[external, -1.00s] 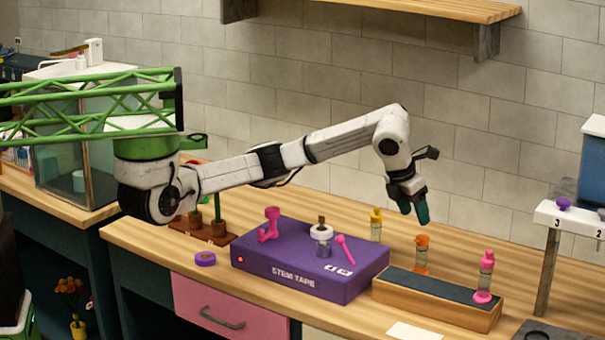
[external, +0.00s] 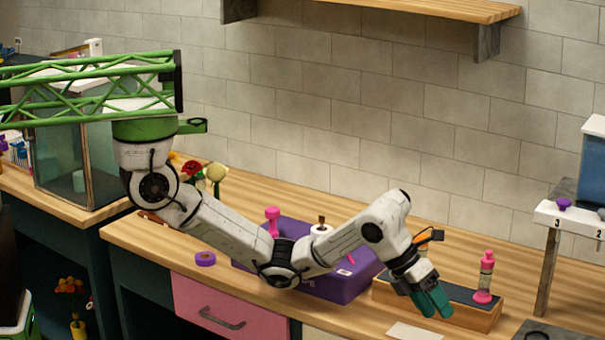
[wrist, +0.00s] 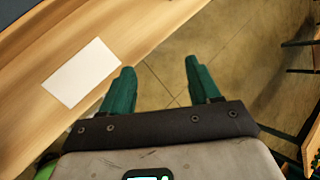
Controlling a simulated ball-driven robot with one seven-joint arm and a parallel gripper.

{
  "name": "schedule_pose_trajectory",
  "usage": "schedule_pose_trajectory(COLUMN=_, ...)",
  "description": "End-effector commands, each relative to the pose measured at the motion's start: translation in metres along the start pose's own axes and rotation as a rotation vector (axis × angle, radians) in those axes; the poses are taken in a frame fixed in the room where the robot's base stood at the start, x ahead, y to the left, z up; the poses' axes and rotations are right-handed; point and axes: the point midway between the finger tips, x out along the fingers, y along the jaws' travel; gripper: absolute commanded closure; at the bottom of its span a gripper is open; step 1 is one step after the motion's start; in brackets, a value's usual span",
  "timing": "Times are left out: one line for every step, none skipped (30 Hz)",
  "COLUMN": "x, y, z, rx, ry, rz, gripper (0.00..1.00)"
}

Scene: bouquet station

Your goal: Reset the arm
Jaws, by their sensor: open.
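My gripper (external: 434,301) has teal fingers and hangs at the front right of the bench, in front of the wooden block with a dark top (external: 465,302). In the wrist view my gripper (wrist: 158,82) has its two fingers apart with nothing between them. Below them show the bench's front edge and the floor. My arm is bent low across the bench and hides part of the purple stem tape box (external: 345,288). The yellow and orange bottles are mostly or wholly hidden behind the arm.
A white card (external: 414,331) lies near the front edge and also shows in the wrist view (wrist: 82,72). A pink-topped bottle (external: 486,272) stands on the block's right end. A purple tape roll (external: 205,259) lies left of the box. A numbered stand (external: 548,250) is at the right.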

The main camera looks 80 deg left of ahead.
Motion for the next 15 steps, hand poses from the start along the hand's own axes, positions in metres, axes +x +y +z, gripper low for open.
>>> schedule_pose_trajectory(x=0.006, y=-0.007, z=-0.022, rx=-0.039, ry=0.018, rz=-0.021, gripper=0.38)
schedule_pose_trajectory(x=0.01, y=-0.009, z=-0.034, rx=-0.07, ry=0.024, rz=-0.03, gripper=0.38)
schedule_pose_trajectory(x=0.016, y=-0.009, z=-0.049, rx=-0.122, ry=0.033, rz=-0.038, gripper=0.38)
schedule_pose_trajectory(x=0.021, y=-0.008, z=-0.06, rx=-0.17, ry=0.04, rz=-0.043, gripper=0.38)
schedule_pose_trajectory(x=0.027, y=-0.006, z=-0.072, rx=-0.223, ry=0.048, rz=-0.044, gripper=0.38)
schedule_pose_trajectory(x=0.035, y=-0.002, z=-0.089, rx=-0.3, ry=0.058, rz=-0.046, gripper=0.38)
schedule_pose_trajectory(x=0.041, y=0.002, z=-0.101, rx=-0.36, ry=0.066, rz=-0.043, gripper=0.38)
schedule_pose_trajectory(x=0.046, y=0.007, z=-0.113, rx=-0.421, ry=0.073, rz=-0.039, gripper=0.38)
schedule_pose_trajectory(x=0.053, y=0.014, z=-0.129, rx=-0.503, ry=0.081, rz=-0.031, gripper=0.38)
schedule_pose_trajectory(x=0.057, y=0.021, z=-0.14, rx=-0.566, ry=0.085, rz=-0.023, gripper=0.38)
schedule_pose_trajectory(x=0.061, y=0.028, z=-0.149, rx=-0.634, ry=0.088, rz=-0.012, gripper=0.38)
schedule_pose_trajectory(x=0.065, y=0.041, z=-0.161, rx=-0.729, ry=0.091, rz=0.007, gripper=0.38)
schedule_pose_trajectory(x=0.067, y=0.052, z=-0.169, rx=-0.809, ry=0.091, rz=0.025, gripper=0.38)
schedule_pose_trajectory(x=0.069, y=0.064, z=-0.175, rx=-0.893, ry=0.09, rz=0.045, gripper=0.38)
schedule_pose_trajectory(x=0.07, y=0.082, z=-0.182, rx=-1.011, ry=0.085, rz=0.075, gripper=0.38)
